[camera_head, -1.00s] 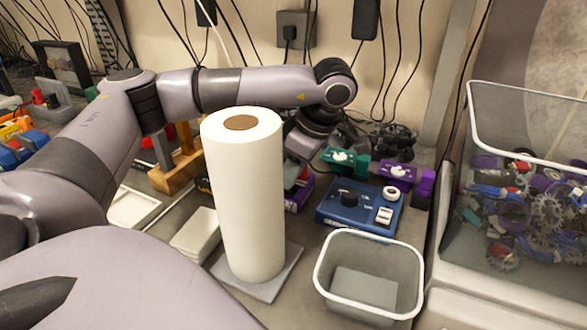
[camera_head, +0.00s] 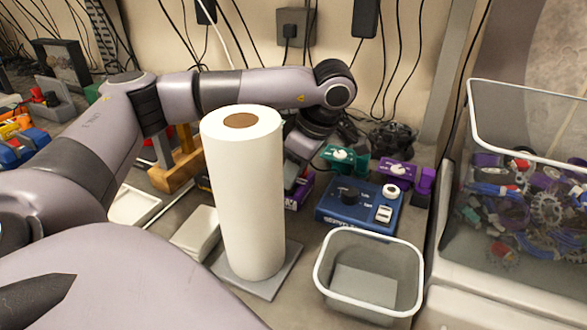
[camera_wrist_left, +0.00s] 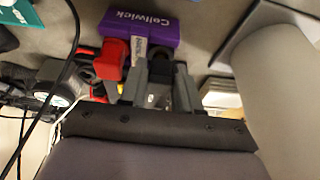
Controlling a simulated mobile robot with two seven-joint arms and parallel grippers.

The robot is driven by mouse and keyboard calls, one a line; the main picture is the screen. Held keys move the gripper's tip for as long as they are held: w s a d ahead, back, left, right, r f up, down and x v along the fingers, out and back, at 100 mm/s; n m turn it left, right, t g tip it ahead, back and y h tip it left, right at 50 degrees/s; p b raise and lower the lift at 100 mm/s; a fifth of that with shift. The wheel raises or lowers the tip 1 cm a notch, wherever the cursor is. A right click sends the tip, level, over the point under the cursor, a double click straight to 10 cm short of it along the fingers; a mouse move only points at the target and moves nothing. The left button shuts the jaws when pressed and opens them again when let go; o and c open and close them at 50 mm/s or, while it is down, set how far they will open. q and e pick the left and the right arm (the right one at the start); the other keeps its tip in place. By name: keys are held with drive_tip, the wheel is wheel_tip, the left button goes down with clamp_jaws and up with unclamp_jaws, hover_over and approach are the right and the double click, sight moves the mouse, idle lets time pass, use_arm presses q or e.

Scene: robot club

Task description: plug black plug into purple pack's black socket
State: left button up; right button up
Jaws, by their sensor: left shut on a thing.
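The purple pack (camera_wrist_left: 150,28), lettered "Cellwick", lies at the top of the left wrist view. In the head view a purple strip of it (camera_head: 304,192) shows right of the paper roll. A red connector (camera_wrist_left: 108,60) is at its near side, beside a pale label. My left gripper (camera_wrist_left: 160,88) is close to the pack's near side and shut on a small dark thing, taken as the black plug, mostly hidden between the fingers. In the head view the left gripper (camera_head: 292,178) is partly hidden behind the roll. The black socket is not clearly visible. My right gripper is out of view.
A tall paper towel roll (camera_head: 243,200) stands close beside my left gripper. A blue device (camera_head: 350,205), a green device (camera_head: 345,158) and a purple device (camera_head: 397,170) are to the right. An empty grey bin (camera_head: 368,238) stands in front. Loose black cables (camera_wrist_left: 60,85) lie near the gripper.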

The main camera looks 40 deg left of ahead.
use_arm(q)
drive_tip(key=shift+f, duration=0.6)
idle(1.3)
drive_tip(key=o, duration=1.1)
drive_tip(key=shift+c, duration=0.2)
drive_tip(key=s+v, duration=0.1)
drive_tip(key=v, duration=0.6)
drive_tip(key=shift+w+p, duration=0.35)
drive_tip(key=shift+w, duration=0.15)
drive_tip(key=shift+d+r, duration=0.1)
